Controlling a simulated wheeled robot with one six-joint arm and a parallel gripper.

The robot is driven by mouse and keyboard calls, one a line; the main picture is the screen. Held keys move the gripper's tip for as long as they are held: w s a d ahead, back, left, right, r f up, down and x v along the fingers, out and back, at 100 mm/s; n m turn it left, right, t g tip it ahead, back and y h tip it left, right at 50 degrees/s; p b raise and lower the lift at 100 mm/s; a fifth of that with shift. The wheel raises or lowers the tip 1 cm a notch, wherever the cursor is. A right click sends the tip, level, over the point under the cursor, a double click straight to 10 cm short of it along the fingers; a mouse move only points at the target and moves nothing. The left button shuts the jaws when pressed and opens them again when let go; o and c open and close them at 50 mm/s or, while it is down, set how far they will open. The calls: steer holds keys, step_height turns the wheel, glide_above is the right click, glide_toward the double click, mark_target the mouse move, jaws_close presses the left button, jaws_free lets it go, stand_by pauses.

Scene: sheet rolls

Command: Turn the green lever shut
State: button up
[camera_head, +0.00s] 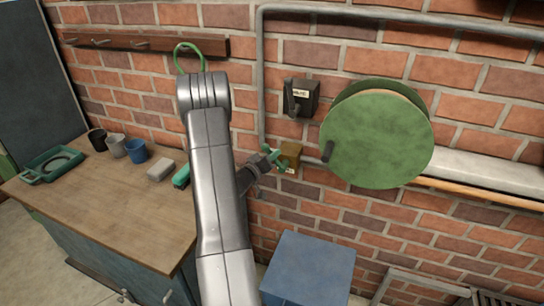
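The green lever (276,159) sits on a brass-coloured valve body (291,155) fixed to the brick wall, just left of the large green disc. It looks tilted. My gripper (264,166) reaches it from the left, with its dark fingertips at or very near the lever. My grey arm comes up from the bottom of the view. The gripper is small here and partly overlaps the lever, so I cannot tell whether it is open, shut or touching the lever.
A large green reel (378,138) with a dark handle stands right of the valve. A black switch box (300,97) is above it and a grey pipe (262,75) runs beside it. A blue box (308,268) stands below. A wooden-topped bench (100,205) with cups is at left.

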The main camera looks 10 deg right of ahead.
jaws_close()
steer(key=shift+w+a+f+n+t+b, duration=0.25)
steer(key=shift+f+n+t+b, duration=0.4)
steer(key=shift+n+b, duration=0.95)
steer(key=shift+w+a+f+n+t+b, duration=0.15)
steer(key=shift+a+f+n+t+b, duration=0.25)
steer(key=shift+f+n+b, duration=1.15)
steer(key=shift+w+a+f+n+t+b, duration=0.35)
steer(key=shift+n+b, duration=0.55)
steer(key=shift+n, duration=1.35)
steer(key=shift+s+r, duration=0.1)
steer(key=shift+s, duration=0.05)
steer(key=o, duration=0.5)
jaws_free()
